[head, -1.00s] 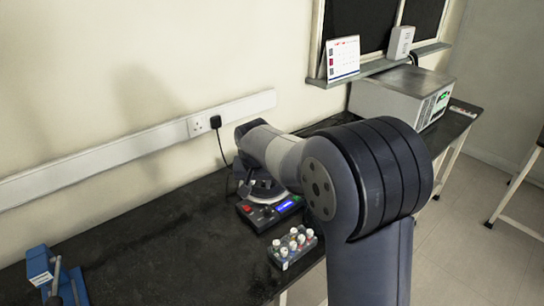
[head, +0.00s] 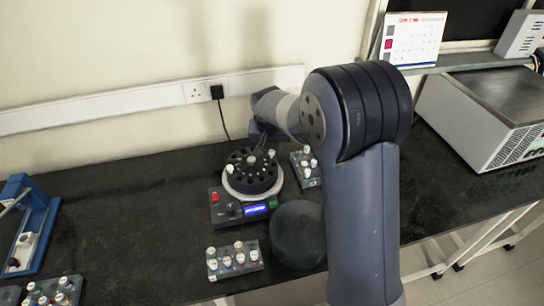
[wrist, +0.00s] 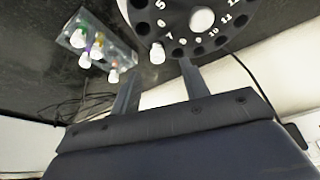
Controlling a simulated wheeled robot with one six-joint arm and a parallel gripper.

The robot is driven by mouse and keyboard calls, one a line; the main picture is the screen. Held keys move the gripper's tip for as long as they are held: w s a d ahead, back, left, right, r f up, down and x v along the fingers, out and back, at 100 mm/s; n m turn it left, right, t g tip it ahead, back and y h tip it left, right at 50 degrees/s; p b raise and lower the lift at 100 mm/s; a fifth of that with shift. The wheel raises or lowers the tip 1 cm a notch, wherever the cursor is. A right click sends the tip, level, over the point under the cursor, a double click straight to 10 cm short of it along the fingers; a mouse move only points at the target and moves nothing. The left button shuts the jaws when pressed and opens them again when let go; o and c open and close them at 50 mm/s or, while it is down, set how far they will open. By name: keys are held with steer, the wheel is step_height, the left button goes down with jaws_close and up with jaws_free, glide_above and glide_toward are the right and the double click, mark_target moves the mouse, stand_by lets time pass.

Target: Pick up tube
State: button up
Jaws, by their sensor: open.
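A white-capped tube (wrist: 157,52) sits in an outer hole of the black numbered rotor (wrist: 178,22), near number 7. In the head view the centrifuge (head: 238,212) stands open on the bench, with its rotor (head: 252,186) showing and white caps in it. My gripper (wrist: 160,66) is open, its two fingers either side of the space just short of the tube's cap. I cannot tell whether a finger touches the cap. In the head view my gripper (head: 264,140) is at the rotor's back edge, small and partly hidden by my arm.
A rack of capped tubes (head: 235,262) stands in front of the centrifuge, another (head: 306,168) behind right, and a third (head: 55,292) at front left. A dark round lid-like object (head: 297,235) lies right of the centrifuge. A blue device (head: 33,225) stands at far left.

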mark_target(272, 151)
steer(key=shift+p+x, duration=0.5)
steer(key=shift+x, duration=1.85)
steer(key=shift+s+d, duration=0.1)
steer(key=shift+c, duration=0.2)
jaws_close()
